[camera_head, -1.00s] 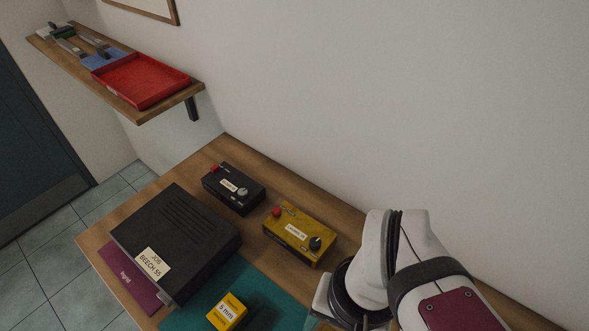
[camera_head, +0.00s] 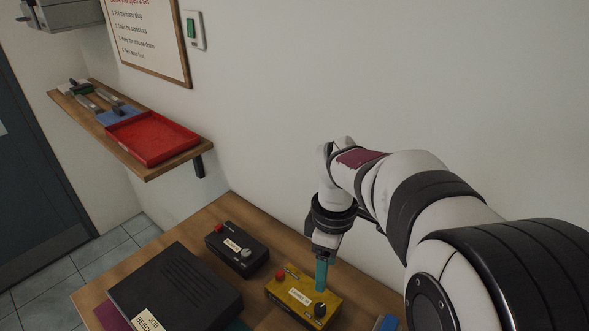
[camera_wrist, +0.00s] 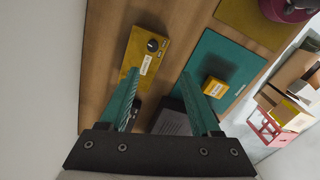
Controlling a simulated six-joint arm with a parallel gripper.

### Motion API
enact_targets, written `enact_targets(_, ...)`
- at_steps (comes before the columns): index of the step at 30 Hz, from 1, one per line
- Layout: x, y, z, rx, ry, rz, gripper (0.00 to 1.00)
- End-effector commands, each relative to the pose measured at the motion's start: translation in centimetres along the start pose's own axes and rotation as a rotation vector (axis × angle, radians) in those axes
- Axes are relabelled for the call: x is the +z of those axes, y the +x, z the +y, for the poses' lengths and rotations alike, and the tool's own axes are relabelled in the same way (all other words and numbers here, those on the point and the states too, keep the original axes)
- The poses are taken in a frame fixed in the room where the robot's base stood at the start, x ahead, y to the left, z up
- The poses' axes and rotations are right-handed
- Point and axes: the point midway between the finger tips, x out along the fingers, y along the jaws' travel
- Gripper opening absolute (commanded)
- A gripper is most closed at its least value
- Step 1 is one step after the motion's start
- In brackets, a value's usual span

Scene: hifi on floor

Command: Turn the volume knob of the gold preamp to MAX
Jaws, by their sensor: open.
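The gold preamp (camera_head: 276,292) sits on the wooden bench, with a red button (camera_head: 281,274) at its far-left end, a pale label and a dark round volume knob (camera_head: 320,310) near its right end. My gripper (camera_head: 321,284) points down above the preamp, close behind the knob in the head view; the exact gap cannot be told. In the wrist view its two teal fingers (camera_wrist: 159,75) are apart with nothing between them. The knob's pointer is too small to read.
A black box (camera_head: 237,264) with a red button and grey knob stands left of the preamp. A large black unit (camera_head: 190,285) is nearer. The wrist view shows a yellow box (camera_wrist: 215,87) on a green mat (camera_wrist: 225,60). A red tray (camera_head: 152,138) sits on the wall shelf.

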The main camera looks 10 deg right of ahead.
Motion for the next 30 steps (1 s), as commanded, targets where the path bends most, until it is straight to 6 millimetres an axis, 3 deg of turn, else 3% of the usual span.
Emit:
enact_targets(2, -0.5, 0.7, 1.3, 0.005, -0.101, -0.008, 0.64)
enact_targets(5, -0.6, 1.9, 1.6, 0.005, -0.137, -0.011, 0.64)
enact_targets(18, -0.4, 13.8, 1.5, 0.002, -0.13, -0.011, 0.64)
enact_targets(24, -0.5, 16.1, 1.6, 0.006, -0.129, -0.009, 0.64)
enact_targets(30, -0.5, 16.5, 1.7, 0.007, -0.129, -0.008, 0.64)
